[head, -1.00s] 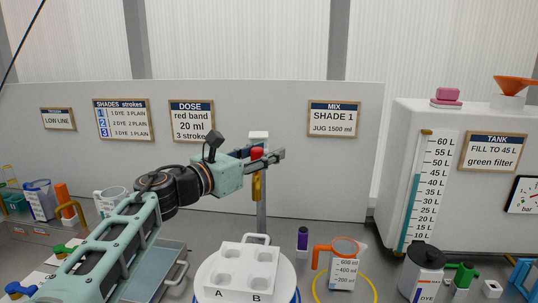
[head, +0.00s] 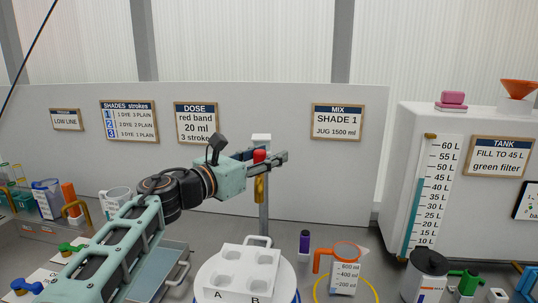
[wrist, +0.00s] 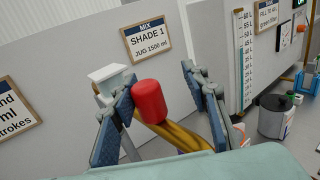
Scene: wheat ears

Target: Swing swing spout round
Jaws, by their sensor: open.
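The swing spout is a brass pipe (head: 259,189) with a red knob (head: 260,156), on a grey post (head: 264,212) with a white top (head: 261,138). In the wrist view the red knob (wrist: 149,101) stands between the two blue-padded fingers, with the brass pipe (wrist: 178,136) running below it to the right. My gripper (head: 268,157) is open around the knob; in the wrist view (wrist: 163,94) a clear gap shows on the knob's right, while its left side looks close to the left finger. I cannot tell whether they touch. The post's lower end is hidden.
A white block with wells (head: 240,272) on a round drum stands below the spout. A jug with an orange handle (head: 345,270) stands in a yellow ring at right, beside a purple-capped vial (head: 304,243). The back wall (head: 340,190) is close behind the post.

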